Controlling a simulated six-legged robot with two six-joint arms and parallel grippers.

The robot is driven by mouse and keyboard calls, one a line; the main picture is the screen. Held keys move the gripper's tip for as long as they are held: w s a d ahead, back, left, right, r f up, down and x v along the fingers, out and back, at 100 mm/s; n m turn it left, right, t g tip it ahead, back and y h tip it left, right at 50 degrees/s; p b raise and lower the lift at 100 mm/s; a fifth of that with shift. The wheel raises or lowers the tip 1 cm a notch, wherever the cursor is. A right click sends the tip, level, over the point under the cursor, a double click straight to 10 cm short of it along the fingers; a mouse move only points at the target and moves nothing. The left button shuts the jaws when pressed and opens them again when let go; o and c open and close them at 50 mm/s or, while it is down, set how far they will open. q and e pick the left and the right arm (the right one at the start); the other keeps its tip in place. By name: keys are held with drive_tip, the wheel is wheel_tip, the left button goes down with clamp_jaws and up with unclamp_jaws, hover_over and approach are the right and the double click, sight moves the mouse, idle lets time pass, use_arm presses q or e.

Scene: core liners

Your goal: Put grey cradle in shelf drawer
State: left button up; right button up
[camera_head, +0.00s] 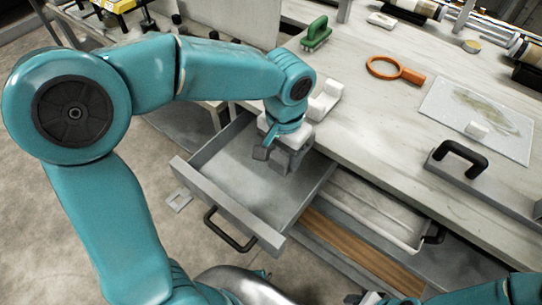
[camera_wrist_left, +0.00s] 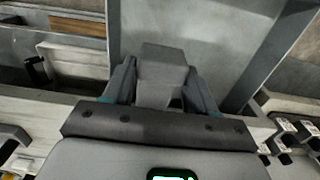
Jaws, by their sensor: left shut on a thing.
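My left gripper (camera_head: 280,160) is shut on a grey block-like thing, which I take for the grey cradle (camera_wrist_left: 160,76). In the left wrist view the cradle sits between the two fingers (camera_wrist_left: 155,95). The arm holds it over the inner end of the open shelf drawer (camera_head: 222,204), by the bench edge. I cannot tell whether the cradle touches the drawer floor. The drawer is grey, pulled out, with a black handle, and its visible floor is bare. Part of my right arm shows at the bottom right edge; its jaws are not clear.
A pale cradle-like piece (camera_head: 325,101) stands on the bench top beside my left wrist. A green brush (camera_head: 316,36), an orange magnifier (camera_head: 386,68) and a stained sheet (camera_head: 455,103) lie further along. A white tray (camera_head: 372,209) is beside the drawer, under the bench top.

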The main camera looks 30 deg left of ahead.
use_arm(q)
wheel_tip(320, 180, down, 9)
drive_tip(key=shift+f+b, duration=0.15)
drive_tip(key=shift+b, duration=0.5)
drive_tip(key=a, duration=0.1)
drive_tip(key=w, duration=0.1)
drive_tip(key=w+a, duration=0.1)
drive_tip(key=shift+w+a+f+p, duration=0.1)
drive_tip(key=shift+a+f+p, duration=0.15)
drive_tip(key=shift+a+p, duration=0.1)
drive_tip(key=w+a, duration=0.3)
drive_tip(key=shift+a, duration=0.25)
drive_tip(key=shift+a+f, duration=0.15)
drive_tip(key=shift+f, duration=0.5)
